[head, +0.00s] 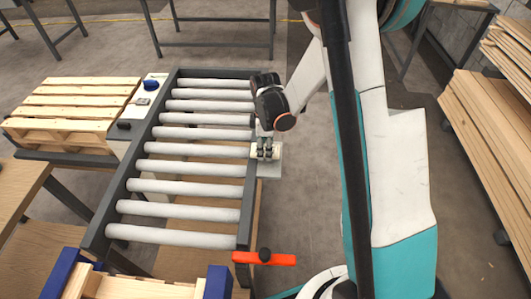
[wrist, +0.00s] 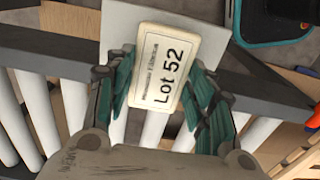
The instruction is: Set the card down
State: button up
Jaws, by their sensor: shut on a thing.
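The card (wrist: 165,66) is a cream, round-cornered piece marked "Lot 52". In the wrist view it sits between the teal fingers of my gripper (wrist: 160,88), which is shut on it. In the head view my gripper (head: 265,153) points down at the conveyor's right rail, and the card is a small pale patch (head: 255,152) at the fingertips. A pale grey plate (head: 271,169) is by the rail beneath it. The plate also shows behind the card in the wrist view (wrist: 117,20). I cannot tell whether the card touches the plate.
The roller conveyor (head: 180,205) has white rollers in a dark frame. A wooden pallet (head: 75,104) and a blue item (head: 151,84) are on the left. An orange-red bar (head: 264,258) is near the conveyor's front right corner. Stacked boards (head: 490,130) stand far right.

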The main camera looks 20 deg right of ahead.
jog(key=shift+f+b, duration=0.35)
jog(key=shift+f, duration=1)
jog(key=shift+f, duration=0.1)
jog(key=o, duration=1)
jog(key=shift+o, duration=0.2)
jog(key=s+r+m+t+p, duration=0.2)
jog(key=s+r+m, duration=0.15)
jog(key=r, duration=1.05)
jog(key=s+r+m+t+p, duration=0.1)
jog(key=s+r+m+p, duration=0.3)
jog(key=r, duration=0.9)
jog(key=s+r+m+t+b, duration=0.1)
jog(key=s+r+m+t, duration=0.3)
jog(key=s, duration=1)
jog(key=shift+r+m, duration=0.8)
jog(key=shift+m, duration=0.25)
